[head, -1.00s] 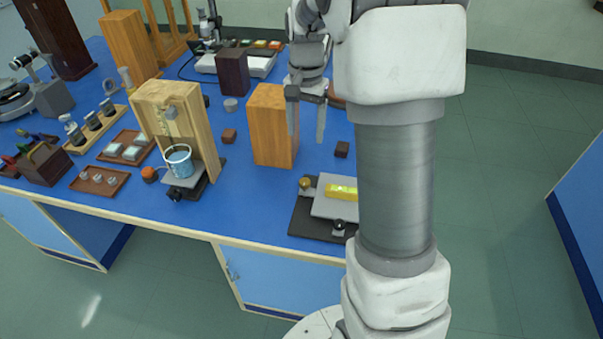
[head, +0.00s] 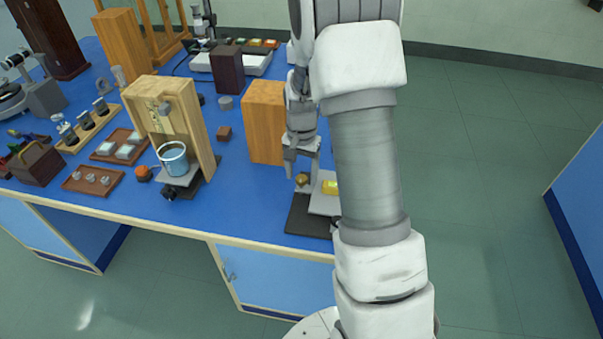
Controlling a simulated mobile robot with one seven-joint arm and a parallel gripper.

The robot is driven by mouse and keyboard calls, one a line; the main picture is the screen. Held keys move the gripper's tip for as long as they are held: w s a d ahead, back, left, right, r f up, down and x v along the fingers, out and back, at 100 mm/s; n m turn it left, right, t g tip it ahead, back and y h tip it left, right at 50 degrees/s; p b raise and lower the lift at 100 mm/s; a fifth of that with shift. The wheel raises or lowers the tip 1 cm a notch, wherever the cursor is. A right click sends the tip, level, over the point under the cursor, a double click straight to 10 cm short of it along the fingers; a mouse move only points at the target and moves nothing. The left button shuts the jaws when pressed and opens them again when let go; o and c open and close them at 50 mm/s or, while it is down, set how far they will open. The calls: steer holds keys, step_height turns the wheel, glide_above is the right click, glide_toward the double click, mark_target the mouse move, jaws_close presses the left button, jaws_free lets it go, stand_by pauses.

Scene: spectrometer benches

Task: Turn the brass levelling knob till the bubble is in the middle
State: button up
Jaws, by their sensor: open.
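The brass levelling knob (head: 302,179) stands at the back left corner of a grey levelling plate (head: 322,204) on a dark base (head: 301,222). My gripper (head: 302,170) points down with its fingers open, right over or around the knob; I cannot tell whether they touch it. A yellow bubble level (head: 330,187) lies on the plate. Only its left end shows; my arm hides the rest, and the bubble cannot be seen.
A tall wooden block (head: 263,122) stands just left of my gripper. The blue bench top is clear in front, left of the dark base.

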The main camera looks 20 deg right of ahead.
jaws_close()
stand_by(0.3)
steer(key=shift+n, duration=0.3)
steer(key=n, duration=1.2)
steer(key=shift+n+p, duration=0.3)
steer(key=shift+n, duration=0.1)
stand_by(0.5)
jaws_free()
